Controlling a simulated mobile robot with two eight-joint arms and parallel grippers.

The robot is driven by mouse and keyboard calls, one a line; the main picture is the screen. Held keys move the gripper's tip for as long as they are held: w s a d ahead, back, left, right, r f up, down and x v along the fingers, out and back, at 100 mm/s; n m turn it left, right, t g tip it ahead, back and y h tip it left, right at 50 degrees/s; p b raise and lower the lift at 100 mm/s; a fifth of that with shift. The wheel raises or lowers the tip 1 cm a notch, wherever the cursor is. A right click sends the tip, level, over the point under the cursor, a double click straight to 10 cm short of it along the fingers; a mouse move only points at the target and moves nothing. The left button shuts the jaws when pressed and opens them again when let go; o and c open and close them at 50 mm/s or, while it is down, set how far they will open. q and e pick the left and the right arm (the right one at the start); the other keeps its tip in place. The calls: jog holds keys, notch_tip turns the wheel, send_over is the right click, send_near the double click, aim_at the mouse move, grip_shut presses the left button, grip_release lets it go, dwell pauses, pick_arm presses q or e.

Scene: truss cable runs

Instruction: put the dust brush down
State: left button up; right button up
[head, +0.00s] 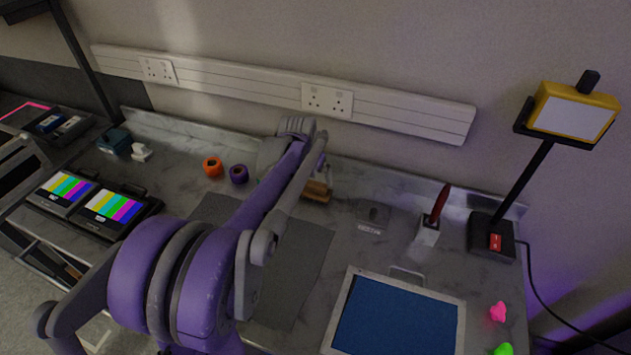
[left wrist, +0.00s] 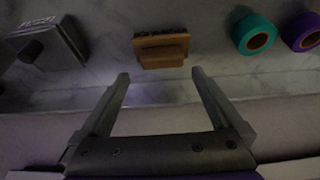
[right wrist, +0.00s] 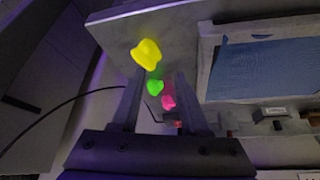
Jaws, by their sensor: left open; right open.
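The dust brush (left wrist: 161,50), a wooden block with a dark bristle strip, lies on the grey marbled worktop. It also shows in the head view (head: 318,192), partly behind my left arm. My left gripper (left wrist: 161,75) is open and empty. In the left wrist view its fingertips are just short of the brush, one towards each side, with no finger seen touching it. My right gripper (right wrist: 161,82) is open and empty, off to the right side; it is not seen in the head view.
Near the brush are a teal roll (left wrist: 254,34), a purple roll (head: 238,174), an orange roll (head: 212,167) and a grey knobbed block (head: 373,213). A red-handled tool (head: 438,205), a lamp (head: 492,238) and a blue-faced panel (head: 395,318) stand right. A dark mat (head: 300,270) is bare.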

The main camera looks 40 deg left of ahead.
pick_arm(q)
jog(key=a+v, duration=0.1)
jog(key=v, duration=0.4)
jog(key=s+d+f+m, duration=0.1)
jog(key=s+d, duration=0.3)
jog(key=d, duration=0.3)
jog(key=s+d+m, duration=0.1)
jog(key=s+d, duration=0.3)
jog(key=d, duration=0.3)
jog(key=shift+m+t+h, duration=0.7)
jog(key=shift+m, duration=0.1)
jog(key=s+d+f, duration=0.2)
jog(key=s+d, duration=0.1)
jog(key=s+d+f, duration=0.2)
jog(key=s+d, duration=0.1)
jog(key=s, duration=0.1)
jog(key=s+d+f, duration=0.2)
jog(key=s+d, duration=0.1)
jog(key=shift+s+d+f, duration=0.1)
jog(key=shift+s+f, duration=0.15)
jog(key=shift+s, duration=0.05)
